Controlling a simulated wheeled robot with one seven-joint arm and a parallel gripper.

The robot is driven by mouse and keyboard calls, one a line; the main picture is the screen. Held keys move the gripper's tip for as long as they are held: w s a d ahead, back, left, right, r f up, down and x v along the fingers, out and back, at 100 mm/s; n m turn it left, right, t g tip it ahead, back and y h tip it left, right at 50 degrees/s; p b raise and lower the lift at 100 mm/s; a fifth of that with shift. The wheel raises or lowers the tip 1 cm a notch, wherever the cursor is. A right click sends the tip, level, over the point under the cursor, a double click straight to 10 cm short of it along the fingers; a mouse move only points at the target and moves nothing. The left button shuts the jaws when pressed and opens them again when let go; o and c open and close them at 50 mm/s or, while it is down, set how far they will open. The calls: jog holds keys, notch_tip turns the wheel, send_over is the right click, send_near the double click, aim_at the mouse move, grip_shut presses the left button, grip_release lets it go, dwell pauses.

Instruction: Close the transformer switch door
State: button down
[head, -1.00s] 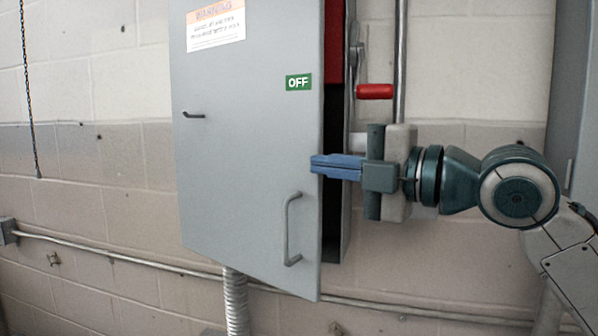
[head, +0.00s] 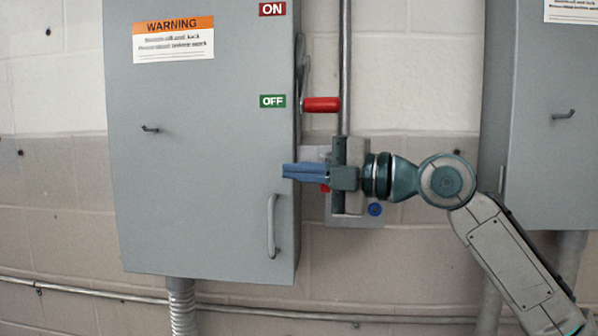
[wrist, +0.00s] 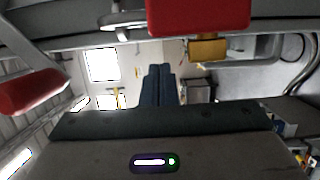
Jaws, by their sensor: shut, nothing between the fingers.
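The grey transformer switch door (head: 200,190) fills the left-middle of the head view, with a WARNING label at its top and a handle (head: 272,226) at its lower right. It lies nearly flush with its box; no dark interior shows at its right edge. My gripper (head: 290,171) is shut and empty, its blue fingers overlapping the door's right edge in the picture, above the handle. Whether they touch the door cannot be told. In the wrist view the shut fingers (wrist: 158,85) show at the centre, with no door clearly recognisable.
A red-gripped lever (head: 320,104) sticks out at the box's right side, above my gripper. A small box with a blue button (head: 375,209) is on the wall behind my wrist. A second grey cabinet (head: 555,130) stands at the right. A conduit (head: 90,291) runs low along the wall.

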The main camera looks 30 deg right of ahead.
jog(key=s+d+b, duration=0.2)
jog(key=s+d, duration=0.1)
jog(key=d, duration=0.4)
jog(key=shift+d, duration=0.25)
